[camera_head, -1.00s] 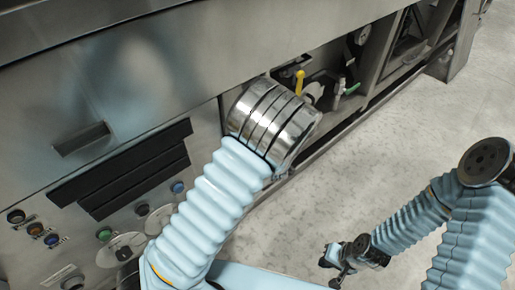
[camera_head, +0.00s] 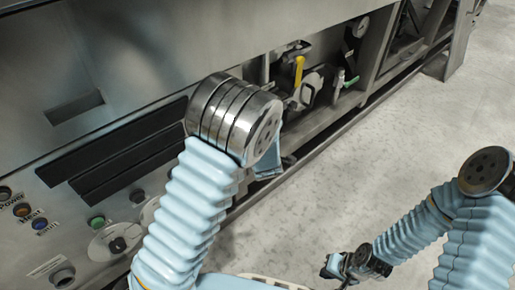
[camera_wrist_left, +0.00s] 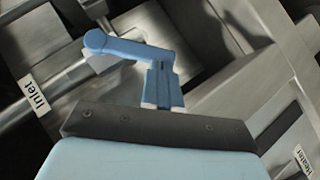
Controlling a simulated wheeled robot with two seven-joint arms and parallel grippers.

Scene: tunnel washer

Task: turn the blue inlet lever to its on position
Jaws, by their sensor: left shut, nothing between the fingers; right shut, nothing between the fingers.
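The blue inlet lever (camera_wrist_left: 130,48) shows in the left wrist view, with its round end at the left and its bar running right. My left gripper (camera_wrist_left: 162,88) is shut, with its fingers at the right end of the lever bar. They look close to it or touching, but similar colours hide the exact boundary. My right gripper (camera_head: 338,268) is shut and empty, low over the floor at the bottom, away from the machine.
An "Inlet" label (camera_wrist_left: 33,95) sits left of the lever. A yellow lever (camera_head: 299,72), a green lever (camera_head: 350,82) and a gauge (camera_head: 361,27) are in the machine's open bay. The control panel (camera_head: 75,250) is at lower left. The floor (camera_head: 400,150) at right is clear.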

